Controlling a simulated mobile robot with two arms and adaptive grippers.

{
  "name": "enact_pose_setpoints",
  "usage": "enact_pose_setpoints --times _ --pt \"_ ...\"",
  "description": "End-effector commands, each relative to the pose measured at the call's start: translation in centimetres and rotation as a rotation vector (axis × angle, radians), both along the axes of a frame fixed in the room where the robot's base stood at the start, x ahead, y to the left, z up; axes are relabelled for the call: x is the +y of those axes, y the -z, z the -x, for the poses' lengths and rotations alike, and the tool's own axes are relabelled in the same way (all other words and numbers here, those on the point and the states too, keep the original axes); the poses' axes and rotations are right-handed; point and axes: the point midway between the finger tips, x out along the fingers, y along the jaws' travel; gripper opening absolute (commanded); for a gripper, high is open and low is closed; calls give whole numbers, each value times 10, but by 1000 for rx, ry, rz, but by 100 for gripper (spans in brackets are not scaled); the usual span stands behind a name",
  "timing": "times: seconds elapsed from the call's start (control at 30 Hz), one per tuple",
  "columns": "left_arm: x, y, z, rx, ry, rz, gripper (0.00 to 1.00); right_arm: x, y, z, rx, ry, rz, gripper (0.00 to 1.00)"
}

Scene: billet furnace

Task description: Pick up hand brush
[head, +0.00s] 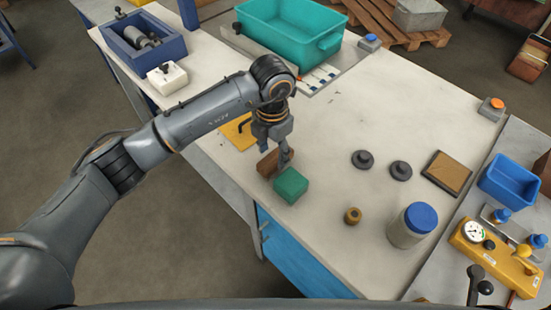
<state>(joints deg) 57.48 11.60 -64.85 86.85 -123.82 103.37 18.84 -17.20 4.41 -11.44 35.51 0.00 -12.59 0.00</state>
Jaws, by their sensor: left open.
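My left gripper (284,153) comes down over the near left edge of the pale worktop (335,135). It is open, with its fingers pointing down. A brown block-like thing (267,165) lies right at the fingers, partly hidden by them. It may be the hand brush, but its bristles and handle cannot be made out. A green block (291,186) sits just in front of the fingers, close to the brown thing. I cannot tell whether the fingers touch either one. My right gripper is not in view.
A teal bin (290,28) and a blue box (142,43) stand at the back. Dark round weights (362,159), a blue-lidded jar (411,226) and a brown pad (446,174) stand to the right. A yellow gauge unit (495,258) is at far right. The worktop's middle is clear.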

Motion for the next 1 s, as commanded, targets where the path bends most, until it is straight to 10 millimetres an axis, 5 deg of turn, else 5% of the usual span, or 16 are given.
enact_pose_setpoints --times 0.3,0.6,0.87,1.0 --pt "1 43 -2 5 -1 -1 51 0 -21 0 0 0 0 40" --pt "1 50 -3 1 2 1 51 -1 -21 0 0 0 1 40" --pt "1 50 -3 1 1 1 3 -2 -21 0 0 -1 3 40" --pt "1 49 -3 1 1 1 3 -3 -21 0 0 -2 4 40"
